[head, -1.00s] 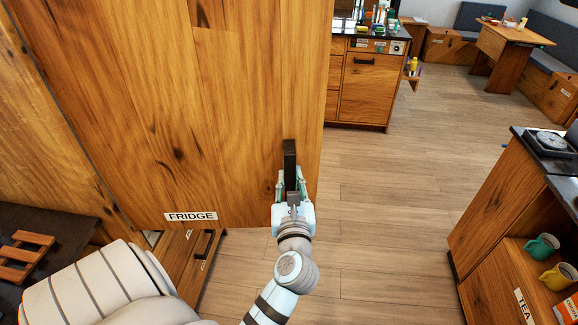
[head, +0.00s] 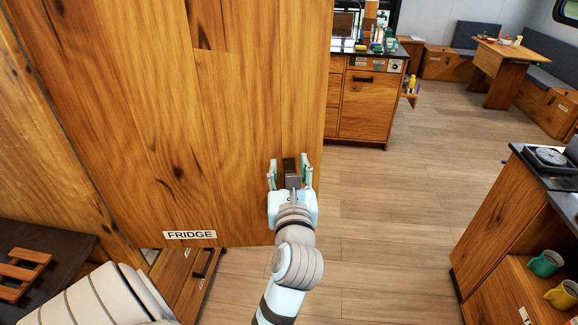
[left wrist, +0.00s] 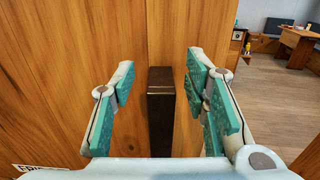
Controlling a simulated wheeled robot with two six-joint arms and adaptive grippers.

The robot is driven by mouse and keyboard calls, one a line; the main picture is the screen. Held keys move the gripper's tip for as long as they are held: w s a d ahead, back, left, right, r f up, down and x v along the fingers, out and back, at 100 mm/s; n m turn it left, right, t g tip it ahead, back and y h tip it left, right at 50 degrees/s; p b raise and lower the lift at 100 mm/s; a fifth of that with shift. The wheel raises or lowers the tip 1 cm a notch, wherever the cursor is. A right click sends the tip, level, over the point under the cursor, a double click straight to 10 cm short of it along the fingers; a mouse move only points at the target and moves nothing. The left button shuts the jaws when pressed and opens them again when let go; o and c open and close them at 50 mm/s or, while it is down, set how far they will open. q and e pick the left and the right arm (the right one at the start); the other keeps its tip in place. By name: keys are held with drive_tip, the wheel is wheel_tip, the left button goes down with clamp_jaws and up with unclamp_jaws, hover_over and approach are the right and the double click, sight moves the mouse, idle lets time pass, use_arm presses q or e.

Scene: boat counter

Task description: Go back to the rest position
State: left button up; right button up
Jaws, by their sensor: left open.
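My left gripper (head: 290,172) is in front of the wooden fridge door (head: 150,120), near its right edge. Its fingers are spread apart with nothing held between them. The dark door handle (head: 289,165) stands upright between and beyond the fingers. In the left wrist view the handle (left wrist: 160,112) shows in the gap between the teal finger pads, with clear space on both sides. The fridge label (head: 190,235) is at the bottom of the door. My right gripper is not in view.
A counter with mugs (head: 545,263) and a stove (head: 549,157) stands at the right. A cabinet (head: 368,105) is behind the door. A wooden rack (head: 22,272) lies on the dark surface at left. The floor (head: 400,210) between is free.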

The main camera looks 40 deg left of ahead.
use_arm(q)
drive_tip(key=shift+r, duration=0.65)
